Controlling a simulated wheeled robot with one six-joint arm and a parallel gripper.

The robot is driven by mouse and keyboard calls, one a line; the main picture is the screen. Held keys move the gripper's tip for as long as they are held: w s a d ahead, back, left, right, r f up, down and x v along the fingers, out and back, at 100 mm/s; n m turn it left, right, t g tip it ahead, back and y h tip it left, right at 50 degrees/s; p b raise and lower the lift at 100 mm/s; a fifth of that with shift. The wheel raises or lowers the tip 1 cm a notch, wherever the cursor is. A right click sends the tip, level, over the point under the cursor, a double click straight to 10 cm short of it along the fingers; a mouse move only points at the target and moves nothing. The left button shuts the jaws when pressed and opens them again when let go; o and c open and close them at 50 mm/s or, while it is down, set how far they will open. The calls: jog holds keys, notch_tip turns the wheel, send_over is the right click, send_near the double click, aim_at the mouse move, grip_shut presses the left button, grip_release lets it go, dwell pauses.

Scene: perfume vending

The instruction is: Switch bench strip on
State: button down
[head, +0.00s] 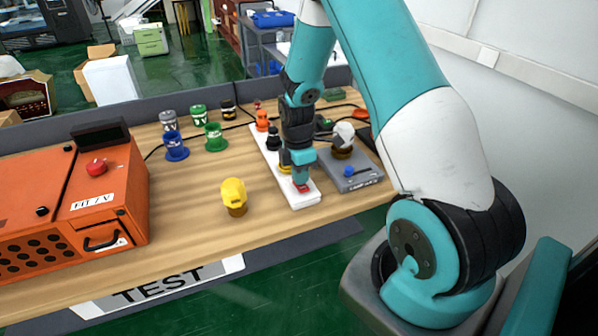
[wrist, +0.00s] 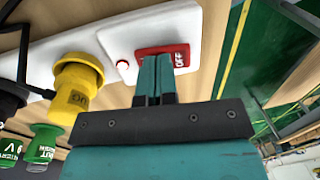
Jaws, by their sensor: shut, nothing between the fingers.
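The bench strip (head: 311,197) is a long white power strip on the wooden bench, running away from the front edge. Its red rocker switch (head: 303,187) is at the near end. In the wrist view the red switch (wrist: 178,52) carries the word OFF on its right part. My gripper (head: 301,182) points down at the switch, with its fingers shut and empty. In the wrist view the shut fingertips (wrist: 155,62) are at the left part of the switch and hide some of it. I cannot tell whether they touch it.
A yellow plug (wrist: 78,85) sits in the strip near the switch. A grey box with a blue knob (head: 350,172) stands right of the strip.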

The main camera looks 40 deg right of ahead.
jog(key=w+d+r, duration=0.1)
jog(key=w+r, duration=0.3)
jog(key=r, duration=0.9)
jog(key=s+a+r+m+t, duration=0.1)
jog(key=s+a+r, duration=0.1)
jog(key=a+r, duration=0.3)
jog(key=s+a+r+m+y, duration=0.1)
jog(key=s+a+r+m, duration=0.2)
jog(key=s+a, duration=0.7)
jog(key=s+a+r+m+y, duration=0.2)
jog(key=s+a+r+m, duration=0.1)
jog(key=s+a, duration=0.8)
jog(key=shift+a+r+y, duration=0.3)
jog(key=shift+a+r, duration=0.4)
jog(key=shift+a, duration=0.2)
